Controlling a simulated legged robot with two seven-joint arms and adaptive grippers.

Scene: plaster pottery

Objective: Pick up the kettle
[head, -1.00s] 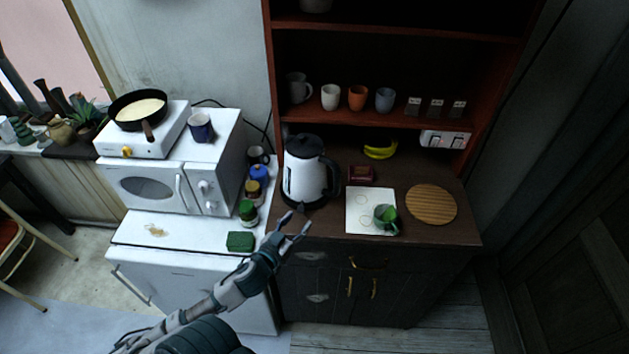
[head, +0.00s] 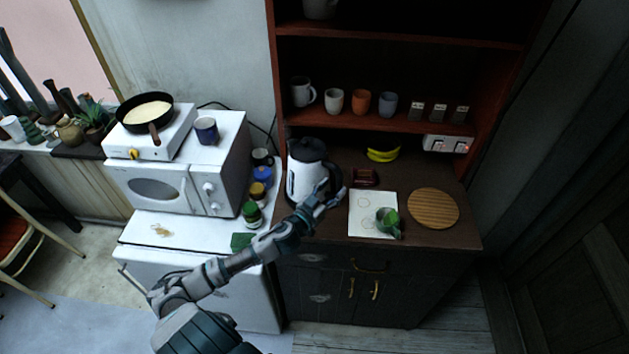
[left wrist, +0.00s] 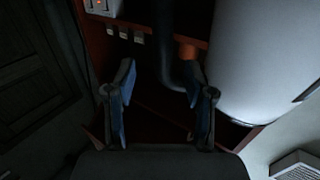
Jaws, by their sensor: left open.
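The kettle (head: 301,178), white with a black lid and black handle, stands upright on the dark brown cabinet top. My left gripper (head: 334,191) is at the kettle's right, handle side and partly covers its lower part. In the left wrist view the white kettle body (left wrist: 262,60) fills the right side. Its black handle (left wrist: 168,45) shows between the two open fingers of my left gripper (left wrist: 163,92). I cannot tell whether a finger touches it. My right gripper is not in view.
A round wooden board (head: 433,208), a dark red object (head: 365,178) and bananas (head: 383,154) are also on the cabinet. A microwave (head: 160,185) stands at left. Mugs line the shelf above.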

